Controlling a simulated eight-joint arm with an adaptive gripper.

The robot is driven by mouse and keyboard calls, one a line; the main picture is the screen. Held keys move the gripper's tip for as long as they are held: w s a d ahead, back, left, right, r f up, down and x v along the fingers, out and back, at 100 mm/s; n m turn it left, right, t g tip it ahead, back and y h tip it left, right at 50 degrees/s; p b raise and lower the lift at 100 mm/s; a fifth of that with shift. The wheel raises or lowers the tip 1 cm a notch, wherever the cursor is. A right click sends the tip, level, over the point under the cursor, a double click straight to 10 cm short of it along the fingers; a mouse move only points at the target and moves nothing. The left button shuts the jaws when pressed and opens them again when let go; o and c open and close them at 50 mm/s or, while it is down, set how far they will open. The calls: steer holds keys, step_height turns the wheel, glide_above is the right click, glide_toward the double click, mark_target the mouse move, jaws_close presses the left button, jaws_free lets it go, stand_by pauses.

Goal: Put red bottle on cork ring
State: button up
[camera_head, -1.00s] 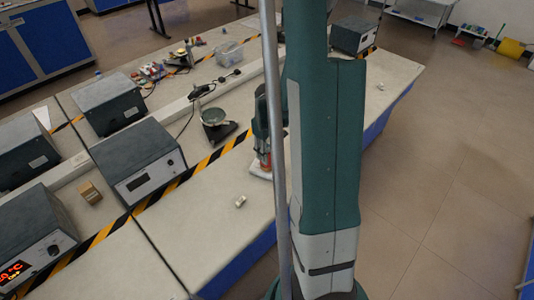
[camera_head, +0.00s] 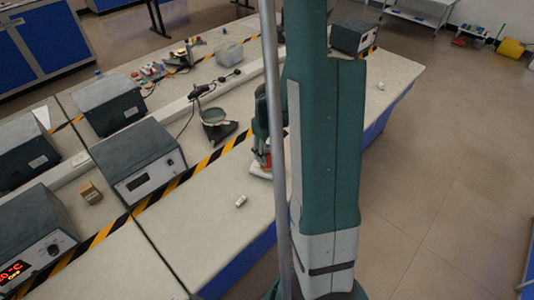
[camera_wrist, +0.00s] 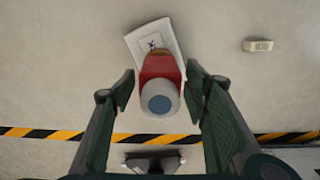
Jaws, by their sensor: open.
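The red bottle (camera_wrist: 160,75) stands between the two fingers of my gripper (camera_wrist: 160,82) in the wrist view, seen from above with its grey cap and blue top towards the camera. The fingers are open, with a visible gap on each side of the bottle. A brown edge, seemingly the cork ring (camera_wrist: 158,51), shows just beyond the bottle; the bottle hides most of it, so its seating cannot be told. A white plate (camera_wrist: 176,32) with a printed mark lies underneath. In the head view, the red bottle (camera_head: 267,159) is partly hidden by my arm.
A small white block (camera_head: 240,201) lies on the bench (camera_head: 205,230) nearby. A dark stand with a dish (camera_head: 216,122) is beyond the yellow-black tape. Grey instruments (camera_head: 138,160) stand to the left. The bench's front edge is close.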

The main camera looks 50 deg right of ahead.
steer(key=shift+r, duration=6.05)
steer(key=s+a+r+t, duration=0.1)
steer(key=a+r, duration=0.4)
steer(key=a, duration=0.4)
steer(key=s+a+r+t+h, duration=0.1)
steer(key=a+r+t, duration=0.1)
steer(key=a+r, duration=0.5)
steer(key=s+a+r+t, duration=0.1)
steer(key=a+r, duration=0.3)
steer(key=a, duration=0.6)
steer(key=s+a+r+t+y, duration=0.1)
steer(key=s+a+r+t, duration=0.1)
steer(key=s+a, duration=0.3)
steer(key=a+t, duration=0.1)
steer(key=a, duration=0.3)
steer(key=shift+s+a+r, duration=0.2)
steer(key=shift+s+r, duration=0.15)
steer(key=shift+s, duration=0.05)
